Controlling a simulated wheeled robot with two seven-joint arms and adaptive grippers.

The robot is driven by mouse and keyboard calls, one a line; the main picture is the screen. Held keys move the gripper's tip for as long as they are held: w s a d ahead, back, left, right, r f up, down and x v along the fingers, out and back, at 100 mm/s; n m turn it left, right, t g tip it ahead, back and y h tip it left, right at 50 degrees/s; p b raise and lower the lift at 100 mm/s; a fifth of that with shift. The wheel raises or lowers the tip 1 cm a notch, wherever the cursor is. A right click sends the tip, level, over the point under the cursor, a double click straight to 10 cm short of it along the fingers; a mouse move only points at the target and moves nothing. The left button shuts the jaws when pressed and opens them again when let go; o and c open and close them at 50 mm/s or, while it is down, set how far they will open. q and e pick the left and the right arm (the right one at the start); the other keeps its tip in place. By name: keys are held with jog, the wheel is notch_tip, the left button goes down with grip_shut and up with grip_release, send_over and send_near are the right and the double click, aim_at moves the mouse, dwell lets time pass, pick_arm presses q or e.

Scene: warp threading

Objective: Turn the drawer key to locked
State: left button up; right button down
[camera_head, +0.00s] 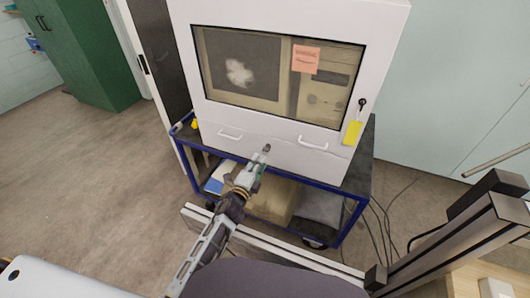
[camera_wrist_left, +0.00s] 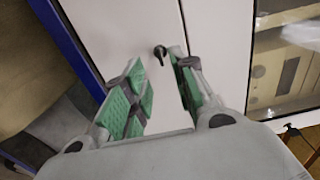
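The white cabinet (camera_head: 285,122) stands on a blue-framed cart, with a window above and drawer fronts with white handles below. The drawer key (camera_head: 267,147) is a small dark piece at the middle of the lower front, between the two handles. In the left wrist view the key (camera_wrist_left: 160,52) shows dark against the white panel, close to a panel seam. My left gripper (camera_head: 259,158) is open just in front of it. In the left wrist view the green-padded fingers (camera_wrist_left: 157,66) stand apart, with the key just beyond their tips, nearer the right one. My right gripper is not in view.
A second key with a yellow tag (camera_head: 352,132) hangs at the window's right side. White handles (camera_head: 230,135) and (camera_head: 313,144) flank the drawer key. The cart's blue frame (camera_head: 295,183) runs below, with boxes on its lower shelf. A pink note (camera_head: 306,59) is on the window.

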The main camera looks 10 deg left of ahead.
aim_at(267, 149)
pick_arm(q)
jog(key=w+d, duration=0.1)
jog(key=w, duration=0.5)
jog(key=shift+w+d, duration=0.15)
jog(key=shift+w, duration=0.25)
jog(key=shift+c, duration=0.3)
grip_shut()
